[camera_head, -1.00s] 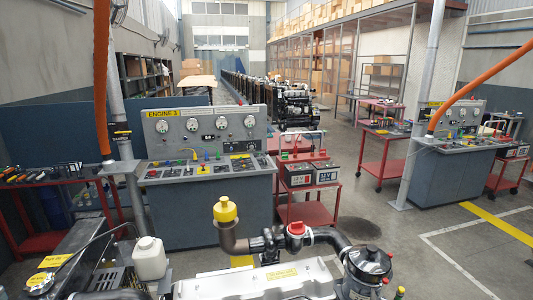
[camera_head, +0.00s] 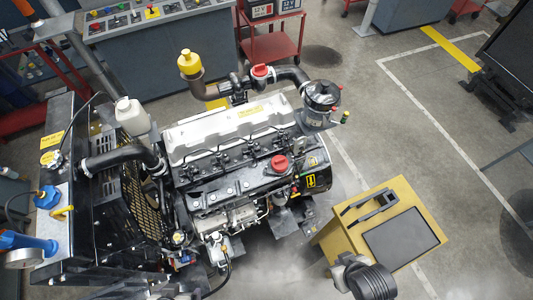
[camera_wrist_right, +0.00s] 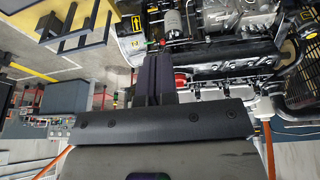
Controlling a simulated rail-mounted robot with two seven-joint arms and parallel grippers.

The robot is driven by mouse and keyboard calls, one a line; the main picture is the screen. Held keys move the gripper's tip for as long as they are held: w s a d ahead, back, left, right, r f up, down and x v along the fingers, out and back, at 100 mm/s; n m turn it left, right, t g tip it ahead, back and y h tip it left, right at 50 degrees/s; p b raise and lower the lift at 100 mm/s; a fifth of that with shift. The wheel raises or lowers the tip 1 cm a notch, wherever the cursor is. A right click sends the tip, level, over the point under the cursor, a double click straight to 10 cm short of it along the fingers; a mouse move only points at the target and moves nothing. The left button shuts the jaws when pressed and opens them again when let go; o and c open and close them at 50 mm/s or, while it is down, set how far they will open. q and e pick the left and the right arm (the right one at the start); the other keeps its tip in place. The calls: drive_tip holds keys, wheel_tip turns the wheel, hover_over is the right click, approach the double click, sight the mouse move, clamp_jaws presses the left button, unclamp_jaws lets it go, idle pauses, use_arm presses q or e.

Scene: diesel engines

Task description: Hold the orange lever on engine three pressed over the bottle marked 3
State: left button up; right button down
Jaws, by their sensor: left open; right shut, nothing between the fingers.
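An engine (camera_head: 245,150) with a silver top cover stands in the middle of the head view; its yellow label (camera_head: 250,111) is too small to read. I cannot make out an orange lever or a bottle marked 3. My left gripper is not in view.
A yellow cart (camera_head: 330,235) with a dark panel stands right of the engine. A blue pump-like device with a gauge (camera_head: 20,259) is at the left edge, by a white bottle (camera_head: 132,113) and radiator. A console (camera_head: 150,55) stands behind.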

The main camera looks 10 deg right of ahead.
idle(0.4)
